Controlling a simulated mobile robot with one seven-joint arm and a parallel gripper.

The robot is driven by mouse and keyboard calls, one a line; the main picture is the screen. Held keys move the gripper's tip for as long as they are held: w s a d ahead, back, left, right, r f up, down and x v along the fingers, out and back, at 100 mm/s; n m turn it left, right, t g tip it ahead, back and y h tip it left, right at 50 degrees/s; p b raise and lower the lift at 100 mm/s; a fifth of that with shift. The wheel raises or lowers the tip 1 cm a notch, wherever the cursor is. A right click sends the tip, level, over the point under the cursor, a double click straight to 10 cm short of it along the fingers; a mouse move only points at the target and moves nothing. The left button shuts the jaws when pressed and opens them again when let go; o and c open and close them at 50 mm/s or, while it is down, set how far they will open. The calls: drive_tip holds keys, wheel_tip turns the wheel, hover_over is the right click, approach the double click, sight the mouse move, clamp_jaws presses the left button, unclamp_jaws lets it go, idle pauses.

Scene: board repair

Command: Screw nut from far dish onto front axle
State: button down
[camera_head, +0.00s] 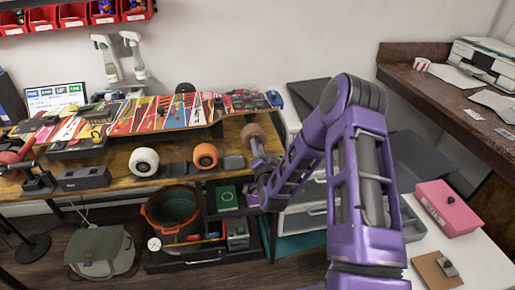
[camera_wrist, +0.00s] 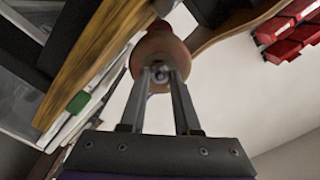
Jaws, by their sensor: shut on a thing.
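My gripper (camera_wrist: 160,76) is shut on a small metal nut (camera_wrist: 160,71), which shows between the fingertips. The fingertips are at the middle of a reddish-brown wheel (camera_wrist: 162,48), where the axle end is. I cannot tell whether the nut touches the axle or sits on its thread; the axle itself is hidden. In the head view the same wheel (camera_head: 253,134) is at the right end of the bench, with my gripper (camera_head: 257,160) just in front of it. I cannot make out the far dish.
A white wheel (camera_head: 144,161), an orange wheel (camera_head: 205,155) and a small grey item (camera_head: 233,162) lie along the wooden bench's front edge. Colourful boards (camera_head: 150,115) lie behind. Below stand an orange bucket (camera_head: 172,211) and a dark shelf. A pink box (camera_head: 447,208) sits at the right.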

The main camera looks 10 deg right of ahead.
drive_tip(key=c, duration=0.5)
unclamp_jaws()
drive_tip(key=shift+c, duration=0.2)
drive_tip(key=shift+c, duration=1.2)
drive_tip(key=n, duration=0.4)
drive_tip(key=shift+a, duration=0.1)
drive_tip(key=shift+n, duration=0.9)
